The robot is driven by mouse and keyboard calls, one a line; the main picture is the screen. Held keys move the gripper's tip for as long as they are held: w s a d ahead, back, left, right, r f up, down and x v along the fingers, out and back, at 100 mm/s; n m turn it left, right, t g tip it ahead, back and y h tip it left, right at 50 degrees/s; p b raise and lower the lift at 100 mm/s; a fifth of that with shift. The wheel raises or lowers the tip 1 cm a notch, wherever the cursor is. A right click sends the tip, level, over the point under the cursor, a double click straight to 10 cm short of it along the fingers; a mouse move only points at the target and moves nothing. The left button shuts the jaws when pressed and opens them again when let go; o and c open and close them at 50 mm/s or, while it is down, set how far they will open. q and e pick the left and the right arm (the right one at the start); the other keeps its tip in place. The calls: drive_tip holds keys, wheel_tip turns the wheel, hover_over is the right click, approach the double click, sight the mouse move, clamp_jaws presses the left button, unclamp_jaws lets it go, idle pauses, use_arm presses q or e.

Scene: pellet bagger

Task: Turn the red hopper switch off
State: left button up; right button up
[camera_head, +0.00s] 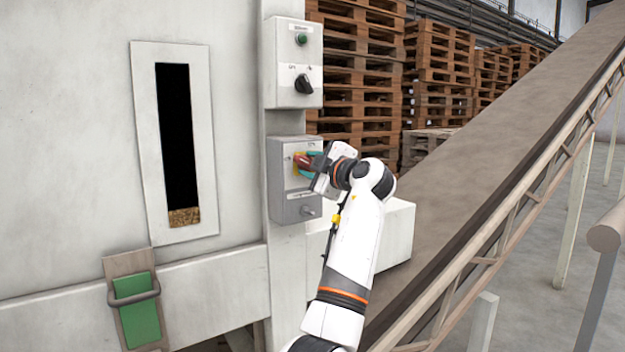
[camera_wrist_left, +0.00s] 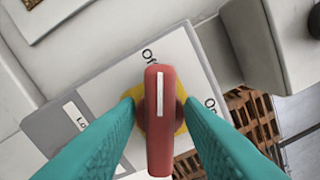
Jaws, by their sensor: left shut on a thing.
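The red hopper switch (camera_head: 303,160) is a long red handle on a yellow base, on the lower grey control box (camera_head: 283,190). My left gripper (camera_head: 308,163) is shut on it. In the left wrist view the teal fingers of my left gripper (camera_wrist_left: 160,112) sit on both sides of the red switch handle (camera_wrist_left: 159,140). The handle's white-lined end points up in that view, close to the "Off" lettering. The "On" lettering is to its right, partly hidden by a finger. My right gripper is not in view.
An upper box (camera_head: 293,70) carries a green button (camera_head: 301,39) and a black knob (camera_head: 303,84). A silver lock or knob (camera_head: 308,211) is below the red switch. A conveyor (camera_head: 480,170) slopes up to the right. A white block (camera_head: 397,235) lies behind my arm.

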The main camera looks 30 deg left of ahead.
use_arm(q)
drive_tip(key=shift+f+n+b, duration=0.15)
drive_tip(key=shift+n+b, duration=0.4)
drive_tip(key=shift+n, duration=0.85)
drive_tip(key=shift+f+n+b, duration=0.1)
drive_tip(key=shift+n+b, duration=0.4)
drive_tip(key=shift+n, duration=0.9)
drive_tip(key=o, duration=0.6)
drive_tip(key=shift+s, duration=0.1)
drive_tip(key=b+v, duration=0.2)
drive_tip(key=v, duration=1)
